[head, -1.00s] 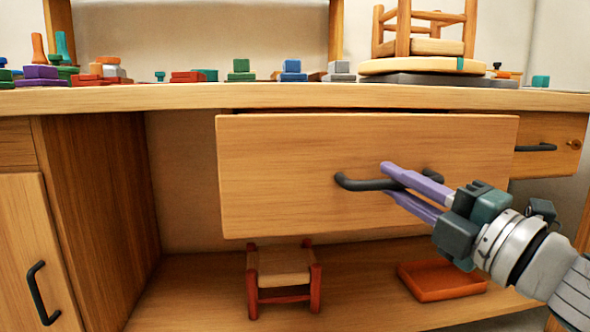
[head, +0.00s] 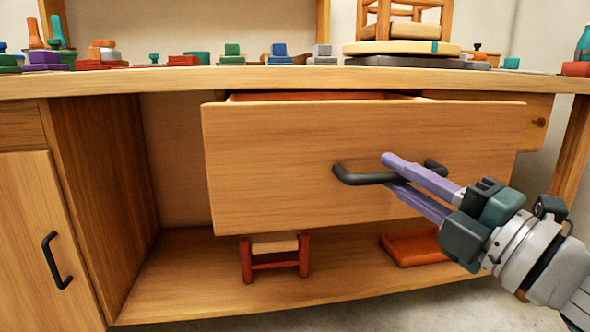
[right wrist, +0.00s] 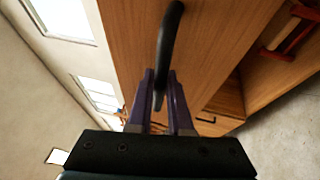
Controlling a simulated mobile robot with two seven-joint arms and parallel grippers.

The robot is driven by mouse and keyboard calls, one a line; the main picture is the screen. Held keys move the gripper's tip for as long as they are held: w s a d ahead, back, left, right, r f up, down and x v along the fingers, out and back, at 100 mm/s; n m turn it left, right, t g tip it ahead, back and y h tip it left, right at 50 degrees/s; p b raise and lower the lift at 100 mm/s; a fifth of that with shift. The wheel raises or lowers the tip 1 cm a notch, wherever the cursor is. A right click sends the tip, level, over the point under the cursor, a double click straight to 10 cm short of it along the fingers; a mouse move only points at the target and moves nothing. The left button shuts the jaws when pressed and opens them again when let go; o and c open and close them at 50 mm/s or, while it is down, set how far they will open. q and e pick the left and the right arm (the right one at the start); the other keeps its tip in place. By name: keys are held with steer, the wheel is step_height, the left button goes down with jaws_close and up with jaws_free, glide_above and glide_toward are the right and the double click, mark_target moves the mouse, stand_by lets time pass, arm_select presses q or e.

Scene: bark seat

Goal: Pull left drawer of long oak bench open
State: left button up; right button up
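The long oak bench (head: 120,84) fills the head view. Its left drawer (head: 268,165) stands pulled out from under the top, with an orange interior edge showing above its front. My right gripper (head: 388,174) has its purple fingers above and below the black bar handle (head: 360,178) of this drawer. In the right wrist view the handle (right wrist: 168,45) runs in between the two fingertips (right wrist: 160,90), so the gripper is shut on it. My left gripper is in neither view.
A small red-legged stool (head: 274,256) and an orange tray (head: 412,247) sit on the low shelf under the drawer. A cupboard door with a black handle (head: 54,260) is at the left. Small coloured blocks and a wooden stool (head: 405,30) stand on the bench top.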

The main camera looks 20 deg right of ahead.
steer(key=o, duration=0.4)
steer(key=p+v, duration=0.1)
steer(key=v, duration=0.9)
